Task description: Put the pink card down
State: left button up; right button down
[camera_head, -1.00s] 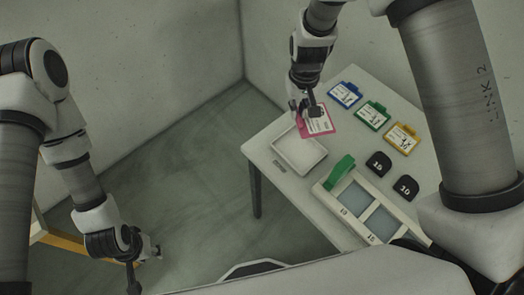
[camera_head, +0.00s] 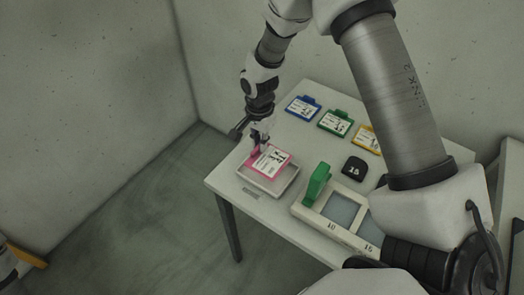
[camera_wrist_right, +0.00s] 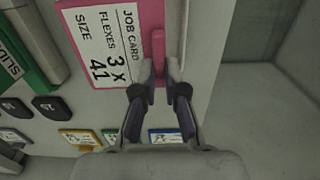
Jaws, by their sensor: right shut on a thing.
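The pink card (camera_head: 270,164) has a white printed label and is held over the shallow white tray (camera_head: 251,187). Whether it touches the tray floor I cannot tell. My right gripper (camera_head: 257,149) is shut on the card's pink tab at its far left side. In the right wrist view the gripper (camera_wrist_right: 160,80) pinches the tab, and the card (camera_wrist_right: 150,14) shows its label reading "JOB CARD, FLEXES 3 X, SIZE 41". My left gripper is not in view.
Blue (camera_head: 303,108), green (camera_head: 335,123) and yellow (camera_head: 367,139) cards lie along the back of the white table (camera_head: 225,180). A black pad (camera_head: 354,168) and a two-window frame (camera_head: 312,213) with a green handle (camera_head: 317,184) are right of the tray.

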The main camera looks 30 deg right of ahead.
aim_at(260, 153)
notch_tip(260, 153, down, 4)
jog(key=shift+f+p, duration=0.2)
jog(key=shift+p, duration=0.15)
jog(key=shift+w+f, duration=0.1)
jog(key=shift+f, duration=0.2)
jog(key=shift+f, duration=0.1)
jog(key=c, duration=1.5)
grip_release()
notch_tip(260, 153, up, 12)
jog(key=shift+r+b, duration=0.15)
jog(key=shift+b, duration=0.8)
